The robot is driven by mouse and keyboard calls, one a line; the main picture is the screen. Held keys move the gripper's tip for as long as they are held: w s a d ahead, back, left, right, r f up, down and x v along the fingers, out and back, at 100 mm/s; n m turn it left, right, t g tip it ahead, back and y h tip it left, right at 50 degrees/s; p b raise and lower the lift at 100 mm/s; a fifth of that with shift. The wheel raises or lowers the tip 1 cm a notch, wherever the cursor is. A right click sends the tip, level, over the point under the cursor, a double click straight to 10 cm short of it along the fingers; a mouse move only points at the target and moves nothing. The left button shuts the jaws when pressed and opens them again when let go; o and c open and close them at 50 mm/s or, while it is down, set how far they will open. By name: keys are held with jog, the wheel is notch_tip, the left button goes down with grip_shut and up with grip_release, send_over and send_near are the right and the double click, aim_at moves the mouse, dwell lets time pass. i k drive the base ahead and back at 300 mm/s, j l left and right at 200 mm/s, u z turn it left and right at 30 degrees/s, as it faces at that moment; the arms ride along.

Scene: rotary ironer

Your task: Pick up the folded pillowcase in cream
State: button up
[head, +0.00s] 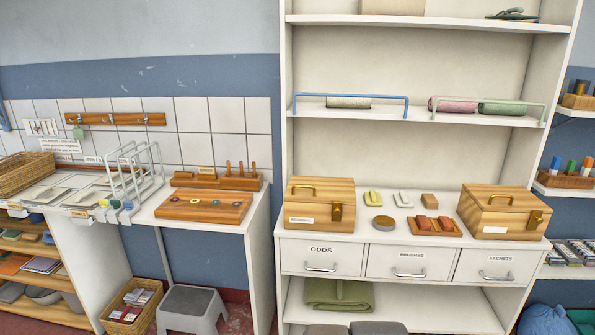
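No piece that I can surely call the folded pillowcase in cream shows. A pale beige block-like thing (392,6) lies on the top shelf of the white unit, cut off by the upper picture edge; I cannot tell whether it is folded cloth. A cream-grey roll (348,102) lies on the shelf below, behind a blue rail. Pale flat pieces (45,195) lie in trays on the left counter, too small to identify. My gripper is not in view.
The white shelf unit (284,160) holds two wooden boxes (318,192) (503,205), small items and labelled drawers (410,262). Pink (453,104) and green rolls (508,107) lie behind a green rail. A grey step stool (190,305) and a basket (130,300) stand below the left counter.

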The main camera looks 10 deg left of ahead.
aim_at(45, 195)
jog(key=u, duration=1.7)
